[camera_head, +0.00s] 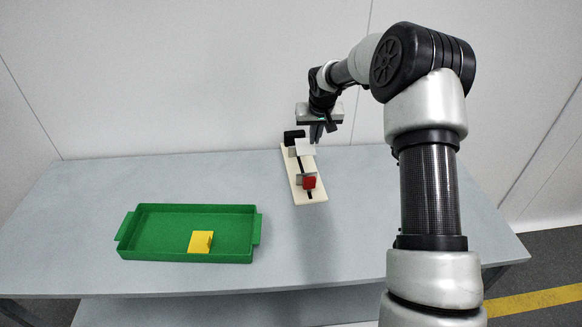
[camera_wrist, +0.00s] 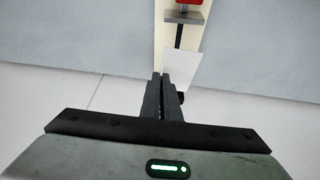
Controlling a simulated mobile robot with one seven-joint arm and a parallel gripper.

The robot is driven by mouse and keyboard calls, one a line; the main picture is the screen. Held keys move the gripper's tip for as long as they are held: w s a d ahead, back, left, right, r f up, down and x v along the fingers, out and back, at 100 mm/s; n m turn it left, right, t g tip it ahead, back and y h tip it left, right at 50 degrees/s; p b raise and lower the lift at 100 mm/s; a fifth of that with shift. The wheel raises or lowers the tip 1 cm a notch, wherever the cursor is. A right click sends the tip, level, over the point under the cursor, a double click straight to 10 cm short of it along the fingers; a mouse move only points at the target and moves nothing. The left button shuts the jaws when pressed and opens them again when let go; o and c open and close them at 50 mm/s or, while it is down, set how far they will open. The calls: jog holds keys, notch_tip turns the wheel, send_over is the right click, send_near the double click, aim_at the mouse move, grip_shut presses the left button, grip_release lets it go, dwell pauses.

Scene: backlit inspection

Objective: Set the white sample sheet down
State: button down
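The white sample sheet (camera_head: 305,147) is a small thin pale panel over the far part of a cream board (camera_head: 309,196). In the wrist view the sheet (camera_wrist: 182,70) runs out from the fingertips, tilted, in front of the board's dark centre strip. My gripper (camera_head: 316,139) points down at the sheet's right edge. In the wrist view its two dark fingers (camera_wrist: 163,78) are nearly together, with the sheet's near corner at their tips. The fingers hide part of that corner. I cannot tell whether the sheet touches the board.
A red block (camera_head: 309,183) with a grey plate stands on the board's near half, and a black block (camera_head: 294,136) at its far end. A green tray (camera_head: 187,254) holding a yellow piece (camera_head: 200,242) is at left. The grey table (camera_head: 370,200) is clear right of the board.

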jog(key=shift+w+a+f, duration=0.25)
jog(key=shift+w+a, duration=0.05)
jog(key=shift+w, duration=0.05)
jog(key=b, duration=0.1)
send_near(310, 167)
jog(key=x, duration=0.4)
jog(key=shift+w+f, duration=0.2)
jog(key=shift+f, duration=0.1)
jog(key=shift+f, duration=0.1)
jog(key=shift+a+f+b, duration=0.1)
jog(key=shift+f+b, duration=0.1)
jog(key=shift+b, duration=0.1)
jog(key=c, duration=2)
grip_release()
jog(key=shift+r, duration=0.1)
